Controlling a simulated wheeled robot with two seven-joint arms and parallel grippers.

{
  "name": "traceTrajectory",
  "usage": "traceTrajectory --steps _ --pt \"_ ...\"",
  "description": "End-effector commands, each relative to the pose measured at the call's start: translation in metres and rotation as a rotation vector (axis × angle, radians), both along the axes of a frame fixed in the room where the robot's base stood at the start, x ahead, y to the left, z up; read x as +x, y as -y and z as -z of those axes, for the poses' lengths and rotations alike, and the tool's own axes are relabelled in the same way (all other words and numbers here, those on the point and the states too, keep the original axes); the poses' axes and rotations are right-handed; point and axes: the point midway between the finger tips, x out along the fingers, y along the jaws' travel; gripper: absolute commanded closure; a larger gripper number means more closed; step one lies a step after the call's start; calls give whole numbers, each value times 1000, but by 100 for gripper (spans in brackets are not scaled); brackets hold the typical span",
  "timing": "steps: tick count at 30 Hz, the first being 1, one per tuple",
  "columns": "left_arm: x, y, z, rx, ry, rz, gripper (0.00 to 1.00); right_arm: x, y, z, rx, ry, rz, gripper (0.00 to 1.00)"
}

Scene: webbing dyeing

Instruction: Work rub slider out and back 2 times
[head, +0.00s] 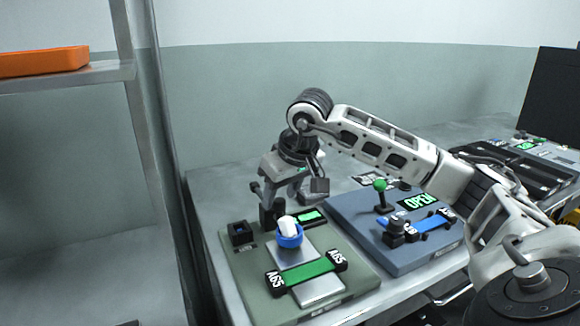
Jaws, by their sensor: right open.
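A blue round piece with a white top (289,236), which looks like the rub slider, sits on a pale metal strip (322,290) on the green board (252,297). A green webbing strip (306,271) lies across the metal strip in front of it, with a black labelled block at each end. My right gripper (292,200) is open, pointing down over the back of the green board, just behind and above the blue piece. I see nothing between its fingers; whether a finger touches the blue piece cannot be told. My left gripper is not in view.
A small black open box (240,233) and a green-lit display (311,217) are on the green board. To the right, a blue board (402,259) holds a green-knobbed lever (381,188), an "OPEN" display (419,201) and blue webbing (428,225). A shelf with an orange box (44,61) stands left.

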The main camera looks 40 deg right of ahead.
Motion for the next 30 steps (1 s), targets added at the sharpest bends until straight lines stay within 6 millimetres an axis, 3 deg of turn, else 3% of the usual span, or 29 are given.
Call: traceTrajectory --steps 12,18,24,30 --pt "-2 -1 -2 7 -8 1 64 -35 -2 -90 1 10 1 54" --pt "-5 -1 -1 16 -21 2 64 -49 -3 -124 0 9 0 54" --pt "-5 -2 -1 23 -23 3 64 -57 -3 -139 0 6 1 54" --pt "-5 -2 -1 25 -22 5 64 -58 -4 -140 0 5 1 54"
